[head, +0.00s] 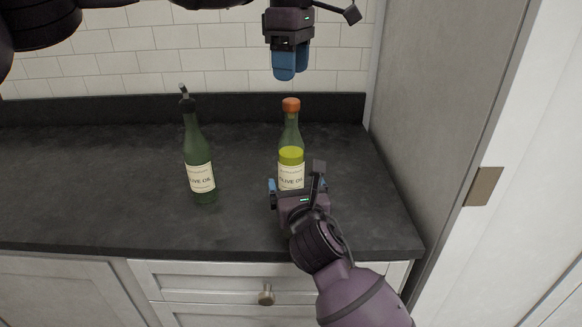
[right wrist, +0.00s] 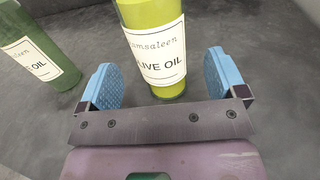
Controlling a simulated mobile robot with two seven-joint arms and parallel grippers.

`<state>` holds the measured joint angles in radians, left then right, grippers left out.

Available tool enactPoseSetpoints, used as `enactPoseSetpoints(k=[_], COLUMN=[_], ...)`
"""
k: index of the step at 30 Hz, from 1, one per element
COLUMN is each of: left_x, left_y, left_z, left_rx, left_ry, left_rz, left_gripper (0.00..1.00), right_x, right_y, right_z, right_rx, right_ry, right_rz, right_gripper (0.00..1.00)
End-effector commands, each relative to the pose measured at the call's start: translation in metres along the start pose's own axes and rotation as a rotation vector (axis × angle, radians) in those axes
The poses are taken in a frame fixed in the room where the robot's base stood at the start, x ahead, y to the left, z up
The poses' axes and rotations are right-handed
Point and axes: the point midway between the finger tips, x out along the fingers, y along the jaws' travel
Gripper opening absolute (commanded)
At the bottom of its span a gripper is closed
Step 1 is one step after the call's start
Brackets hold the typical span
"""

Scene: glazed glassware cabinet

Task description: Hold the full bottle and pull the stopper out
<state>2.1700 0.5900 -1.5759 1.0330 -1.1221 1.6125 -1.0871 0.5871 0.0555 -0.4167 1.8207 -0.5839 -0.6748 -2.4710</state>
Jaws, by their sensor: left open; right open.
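The full olive oil bottle (head: 290,155) stands upright on the counter, with yellow-green oil and an orange-brown stopper (head: 291,105) in its neck. It also fills the middle of the right wrist view (right wrist: 157,45). My right gripper (head: 298,186) is open at the bottle's lower front. In the right wrist view its blue fingers (right wrist: 162,83) stand wide to either side of the label, with gaps visible. My left gripper (head: 290,76) is above the stopper, pointing down, with a gap between them. Its blue fingers overlap in this view. The bottle's base is hidden in the head view.
A darker green olive oil bottle (head: 199,165) with a dark pourer stands to the left; it also shows in the right wrist view (right wrist: 37,50). The dark counter (head: 90,190) is clear further left. A tiled wall (head: 140,60) is behind and a grey panel (head: 440,90) closes the right side.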

Motion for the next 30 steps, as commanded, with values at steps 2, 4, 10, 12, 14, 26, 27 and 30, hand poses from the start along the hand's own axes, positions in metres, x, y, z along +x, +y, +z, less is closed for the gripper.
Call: enactPoseSetpoints(k=[2,4,10,12,14,26,27,30], left_x=[0.000,0.000,0.000,0.000,0.000,0.000,0.000,0.000], left_y=[0.000,0.000,0.000,0.000,0.000,0.000,0.000,0.000], left_z=[0.000,0.000,0.000,0.000,0.000,0.000,0.000,0.000], left_rx=[0.000,0.000,0.000,0.000,0.000,0.000,0.000,0.000], left_ry=[0.000,0.000,0.000,0.000,0.000,0.000,0.000,0.000], left_rz=[0.000,0.000,0.000,0.000,0.000,0.000,0.000,0.000], left_gripper=[0.55,0.55,0.55,0.55,0.55,0.55,0.55,0.55], right_x=[0.014,0.023,0.043,0.047,0.049,0.050,0.050,0.050], right_y=[0.001,0.000,0.000,0.000,0.000,0.000,0.000,0.000], right_z=[0.000,0.000,0.000,0.000,0.000,0.000,0.000,0.000], right_rx=[0.002,0.001,0.000,0.000,0.001,0.000,0.001,0.000], right_ry=[0.001,0.001,0.000,0.001,0.001,0.001,0.001,0.001], right_rz=[0.000,-0.001,-0.001,-0.001,0.000,0.000,0.000,0.000], right_gripper=[0.90,0.90,0.90,0.90,0.90,0.76,0.70,0.55])
